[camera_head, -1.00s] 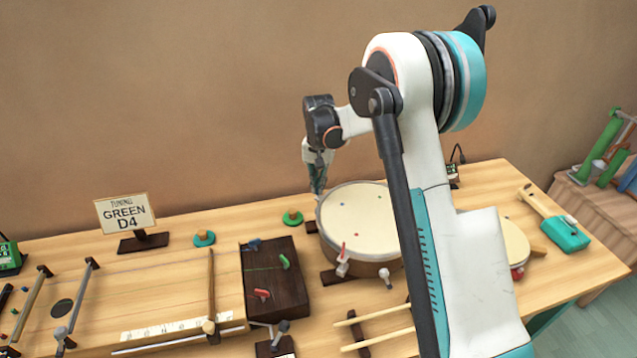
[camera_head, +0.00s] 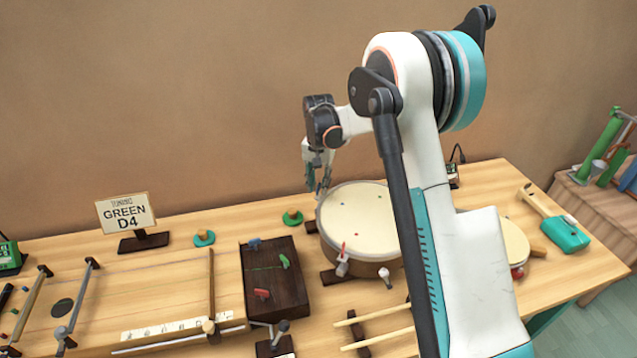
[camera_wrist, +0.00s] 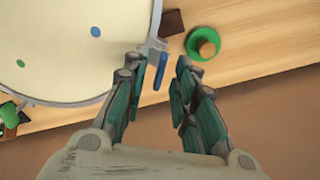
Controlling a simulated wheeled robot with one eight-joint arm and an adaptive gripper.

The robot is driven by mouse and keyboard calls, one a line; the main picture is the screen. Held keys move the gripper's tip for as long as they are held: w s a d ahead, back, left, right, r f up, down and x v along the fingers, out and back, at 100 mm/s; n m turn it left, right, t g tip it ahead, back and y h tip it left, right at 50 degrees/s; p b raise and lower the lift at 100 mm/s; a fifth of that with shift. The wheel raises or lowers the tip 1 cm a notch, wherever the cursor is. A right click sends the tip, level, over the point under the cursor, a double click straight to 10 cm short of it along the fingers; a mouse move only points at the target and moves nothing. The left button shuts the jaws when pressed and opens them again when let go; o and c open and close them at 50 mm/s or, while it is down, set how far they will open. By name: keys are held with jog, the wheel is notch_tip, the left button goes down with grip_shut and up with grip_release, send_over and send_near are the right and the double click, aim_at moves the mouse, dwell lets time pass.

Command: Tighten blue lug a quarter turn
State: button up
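The round drum (camera_head: 355,215) with a pale head stands on the table under my arm. In the wrist view its head (camera_wrist: 50,50) and grey rim fill the upper left. The blue lug (camera_wrist: 161,70) sits at the rim, near a blue dot (camera_wrist: 95,31) on the head. My gripper (camera_wrist: 160,63) is open, with its two fingers on either side of the blue lug; the lug is nearer the left finger. Contact cannot be told. In the head view my gripper (camera_head: 318,186) points down at the drum's back left edge, and the blue lug cannot be made out there.
A green round piece with a wooden knob (camera_wrist: 205,43) lies close beside the right finger. A dark block with coloured pegs (camera_head: 275,290) and a stringed board (camera_head: 150,290) are left of the drum. Drumsticks (camera_head: 375,340) lie in front. A sign (camera_head: 127,213) stands at back left.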

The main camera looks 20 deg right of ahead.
aim_at(319, 186)
jog(key=shift+r, duration=0.1)
notch_tip(319, 186, up, 12)
dwell(0.5)
jog(key=s+r+n+t, duration=0.2)
jog(key=s+r, duration=0.4)
jog(key=s, duration=0.3)
jog(key=s+r+n+t, duration=0.1)
jog(key=s+r, duration=0.4)
jog(key=s, duration=0.4)
jog(key=s+f+n+t, duration=0.1)
jog(key=s+f+t, duration=0.1)
jog(key=s, duration=0.7)
jog(key=s+f+n+t, duration=0.2)
jog(key=s, duration=0.8)
jog(key=shift+s+f, duration=0.15)
jog(key=shift+s, duration=0.05)
